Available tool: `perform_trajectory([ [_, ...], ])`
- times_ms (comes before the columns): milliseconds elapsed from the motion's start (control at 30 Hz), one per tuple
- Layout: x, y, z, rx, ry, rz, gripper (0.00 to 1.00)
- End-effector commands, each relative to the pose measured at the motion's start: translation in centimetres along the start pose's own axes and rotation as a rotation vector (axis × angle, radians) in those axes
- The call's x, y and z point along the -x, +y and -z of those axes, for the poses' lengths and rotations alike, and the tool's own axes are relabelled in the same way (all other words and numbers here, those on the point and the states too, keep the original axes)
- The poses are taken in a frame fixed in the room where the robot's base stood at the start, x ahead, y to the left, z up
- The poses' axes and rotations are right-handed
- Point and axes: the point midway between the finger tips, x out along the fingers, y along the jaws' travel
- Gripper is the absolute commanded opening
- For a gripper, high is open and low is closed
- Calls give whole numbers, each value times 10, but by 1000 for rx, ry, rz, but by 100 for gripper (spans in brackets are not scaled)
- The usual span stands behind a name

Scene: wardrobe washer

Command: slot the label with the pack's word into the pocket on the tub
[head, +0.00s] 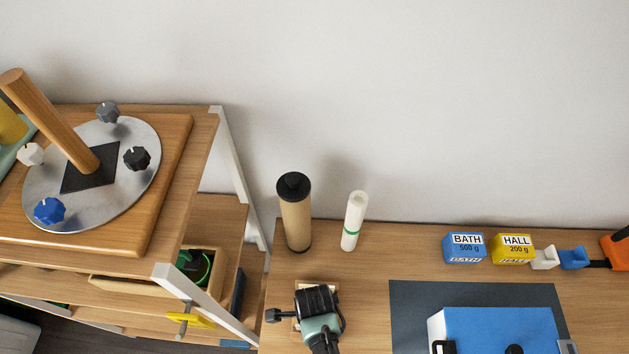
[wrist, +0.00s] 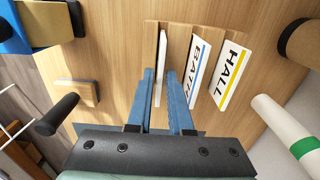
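My gripper (wrist: 160,75) points down at a small wooden label rack (wrist: 180,32). Its two blue fingers are apart, with a white label (wrist: 161,55) seen nearly edge-on between them; a gap shows. To the right in the rack stand a BATH label (wrist: 199,72) with a blue stripe and a HALL label (wrist: 230,76) with a yellow stripe. In the head view, a blue BATH pack (head: 464,248) and a yellow HALL pack (head: 513,248) stand at the back. A blue-topped white box (head: 500,325), possibly the tub, is cut off at the bottom. I cannot make out its pocket.
A brown canister (head: 296,220) with a black cap and a white tube (head: 353,222) with a green band stand behind the rack. A dark mat (head: 415,300) lies under the blue-topped box. A shelf with a knobbed metal disc (head: 130,185) stands at left.

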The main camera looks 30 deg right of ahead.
Motion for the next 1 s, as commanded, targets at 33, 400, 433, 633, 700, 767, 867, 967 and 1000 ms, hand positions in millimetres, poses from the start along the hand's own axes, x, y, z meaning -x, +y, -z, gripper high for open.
perform_trajectory([
  [33, 0, 0, 0, 0, 0, 0, 8],
  [400, 0, 0, 0, 0, 0, 0, 0],
  [433, 1, 0, 0, 0, 0, 0, 0],
  [633, 13, 0, 0, 0, 0, 0, 0],
  [700, 19, 0, 0, 0, 0, 0, 0],
  [767, 24, 0, 0, 0, 0, 0, 0],
  [867, 32, 0, 0, 0, 0, 0, 0],
  [967, 39, 0, 0, 0, 0, 0, 0],
  [1000, 40, 0, 0, 0, 0, 0, 0],
])
